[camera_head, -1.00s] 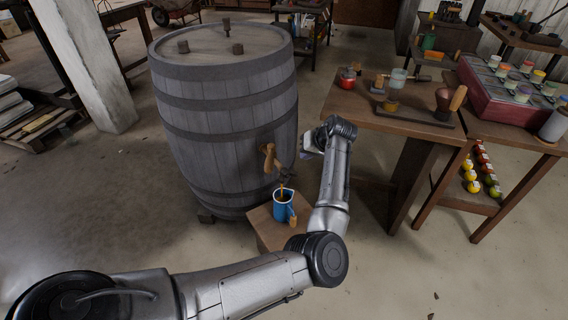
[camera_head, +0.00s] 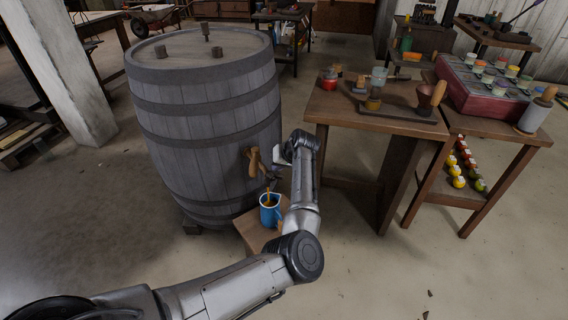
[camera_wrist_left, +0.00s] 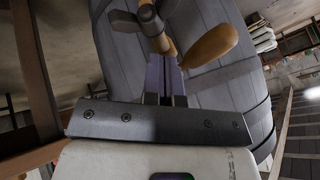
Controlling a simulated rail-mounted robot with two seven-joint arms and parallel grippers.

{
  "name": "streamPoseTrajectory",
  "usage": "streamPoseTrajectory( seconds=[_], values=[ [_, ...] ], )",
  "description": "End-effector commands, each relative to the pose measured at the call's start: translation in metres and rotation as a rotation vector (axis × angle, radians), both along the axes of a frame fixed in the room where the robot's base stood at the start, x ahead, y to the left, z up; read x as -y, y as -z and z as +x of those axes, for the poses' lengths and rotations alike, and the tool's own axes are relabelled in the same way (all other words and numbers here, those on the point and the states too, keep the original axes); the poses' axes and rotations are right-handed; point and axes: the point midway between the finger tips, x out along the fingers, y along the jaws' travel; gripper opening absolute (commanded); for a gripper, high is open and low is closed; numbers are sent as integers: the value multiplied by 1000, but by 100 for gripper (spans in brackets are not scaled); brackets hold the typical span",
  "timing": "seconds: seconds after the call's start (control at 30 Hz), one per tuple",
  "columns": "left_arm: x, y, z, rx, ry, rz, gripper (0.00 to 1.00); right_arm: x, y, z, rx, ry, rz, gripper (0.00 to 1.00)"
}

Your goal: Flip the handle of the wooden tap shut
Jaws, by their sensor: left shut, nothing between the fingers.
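The wooden tap (camera_head: 252,161) sticks out of the front of a grey barrel (camera_head: 207,130). In the left wrist view its rounded wooden handle (camera_wrist_left: 211,46) points to the upper right, just beyond my fingertips. My left gripper (camera_head: 272,178) is just right of the tap in the head view. Its shut, empty fingers also show in the left wrist view (camera_wrist_left: 165,72), close to the tap. I cannot tell whether they touch the handle. A blue mug (camera_head: 269,214) stands below the tap, with an amber streak above its rim. My right gripper is out of view.
The mug stands on a small wooden stool (camera_head: 247,231) in front of the barrel. A wooden workbench (camera_head: 340,107) with jars and tools is close on the right of my left arm.

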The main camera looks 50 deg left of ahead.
Motion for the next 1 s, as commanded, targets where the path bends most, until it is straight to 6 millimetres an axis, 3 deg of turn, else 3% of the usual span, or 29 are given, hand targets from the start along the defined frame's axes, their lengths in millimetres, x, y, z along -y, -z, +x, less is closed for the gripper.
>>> streamPoseTrajectory(
  seconds=[0.03, 0.4, 1.0],
  values=[
    [-5, 10, -2, -1, -2, -1, 0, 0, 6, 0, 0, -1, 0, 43],
    [-25, 7, -31, 0, 0, -1, 0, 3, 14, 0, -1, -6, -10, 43],
    [-23, 4, -31, -2, 20, -1, 0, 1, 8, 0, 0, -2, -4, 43]
  ],
)
